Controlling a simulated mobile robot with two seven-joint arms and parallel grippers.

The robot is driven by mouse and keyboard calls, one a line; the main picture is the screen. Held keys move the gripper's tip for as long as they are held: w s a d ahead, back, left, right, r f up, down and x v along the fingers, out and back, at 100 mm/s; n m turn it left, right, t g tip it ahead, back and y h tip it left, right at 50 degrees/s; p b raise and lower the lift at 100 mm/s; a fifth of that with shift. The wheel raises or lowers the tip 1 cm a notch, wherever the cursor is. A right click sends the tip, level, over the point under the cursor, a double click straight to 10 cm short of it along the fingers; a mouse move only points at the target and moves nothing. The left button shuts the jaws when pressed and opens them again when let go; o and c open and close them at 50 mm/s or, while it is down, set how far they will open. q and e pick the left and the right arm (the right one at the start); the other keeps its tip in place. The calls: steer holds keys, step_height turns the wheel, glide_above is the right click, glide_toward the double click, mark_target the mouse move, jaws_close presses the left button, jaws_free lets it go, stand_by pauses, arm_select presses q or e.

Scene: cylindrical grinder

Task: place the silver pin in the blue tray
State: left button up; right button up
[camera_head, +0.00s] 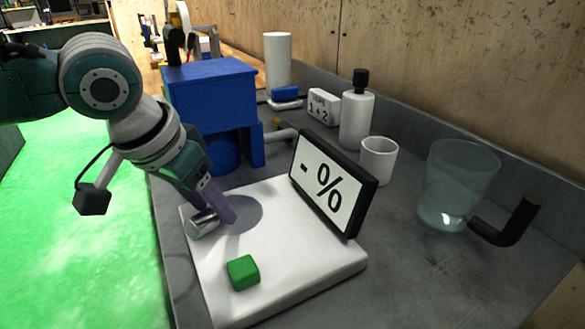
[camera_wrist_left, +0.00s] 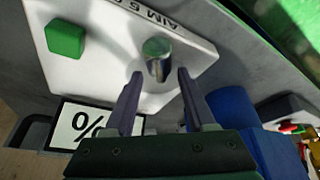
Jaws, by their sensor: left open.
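The silver pin (camera_head: 201,223), a short shiny cylinder, is at the left edge of the white platform. In the left wrist view the pin (camera_wrist_left: 157,62) shows just beyond the fingertips, in line with the gap between them. My left gripper (camera_head: 222,212) is open, its purple fingers reaching down beside the pin. The left gripper (camera_wrist_left: 157,85) is empty in the wrist view, and whether a finger touches the pin is unclear. No blue tray can be made out in either view. My right gripper is not in view.
The white platform (camera_head: 290,285) carries a green cube (camera_head: 243,272) and a tilted "- %" display (camera_head: 333,183). A blue machine (camera_head: 210,95) stands close behind my left gripper. A white bottle (camera_head: 356,112), a white cup (camera_head: 378,160) and a clear jug (camera_head: 455,185) stand at right.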

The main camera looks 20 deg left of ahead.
arm_select(q)
steer(key=shift+w+f, duration=0.15)
steer(key=shift+f, duration=0.2)
steer(key=shift+c, duration=0.2)
jaws_close()
